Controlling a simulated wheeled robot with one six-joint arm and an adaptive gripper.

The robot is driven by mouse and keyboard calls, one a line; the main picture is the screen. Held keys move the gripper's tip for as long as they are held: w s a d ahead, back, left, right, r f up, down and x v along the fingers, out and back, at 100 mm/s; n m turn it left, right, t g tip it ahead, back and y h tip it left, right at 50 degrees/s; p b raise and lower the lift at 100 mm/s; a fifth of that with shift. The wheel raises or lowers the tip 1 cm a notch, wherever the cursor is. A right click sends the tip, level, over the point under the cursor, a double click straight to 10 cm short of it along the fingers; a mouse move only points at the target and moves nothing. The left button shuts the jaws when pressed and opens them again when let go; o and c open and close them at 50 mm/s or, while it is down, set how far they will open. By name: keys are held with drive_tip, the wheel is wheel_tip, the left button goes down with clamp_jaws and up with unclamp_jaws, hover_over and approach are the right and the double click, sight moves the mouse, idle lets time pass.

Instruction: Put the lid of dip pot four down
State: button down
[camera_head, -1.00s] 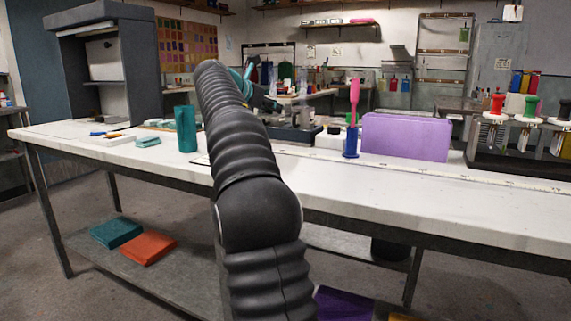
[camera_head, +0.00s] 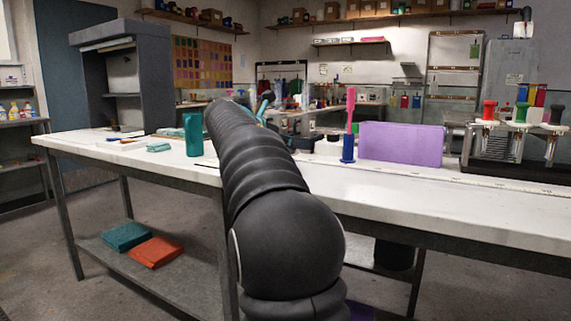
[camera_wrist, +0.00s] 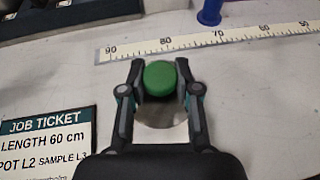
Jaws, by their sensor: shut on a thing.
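My gripper (camera_wrist: 160,78) is shut on a round green knob (camera_wrist: 159,74) in the wrist view, one finger on each side. A pale metallic disc (camera_wrist: 163,114) shows below the knob, partly hidden by the fingers, and looks like the lid that the knob belongs to. The lid is over the white bench top (camera_wrist: 240,100), near the measuring strip. I cannot tell whether it touches the bench. No pot shows under it. In the head view my arm hides the lid and most of the gripper. I see no number marking dip pot four.
A job ticket (camera_wrist: 45,140) lies left of the gripper. A measuring strip (camera_wrist: 215,38) and a blue holder (camera_wrist: 209,12) are beyond it. The head view shows a teal cylinder (camera_head: 193,134), purple block (camera_head: 400,144) and a rack with coloured knobs (camera_head: 518,145).

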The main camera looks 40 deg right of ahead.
wheel_tip(320, 180, down, 4)
drive_tip(key=b, duration=0.4)
drive_tip(key=shift+f+b, duration=0.1)
drive_tip(key=shift+b, duration=0.3)
drive_tip(key=c, duration=0.8)
unclamp_jaws()
drive_tip(key=shift+a+r, duration=0.25)
drive_tip(key=p+v, duration=0.1)
drive_tip(key=v, duration=1)
drive_tip(key=shift+s+a+r, duration=0.1)
drive_tip(key=shift+a+r, duration=0.05)
drive_tip(key=shift+a, duration=0.1)
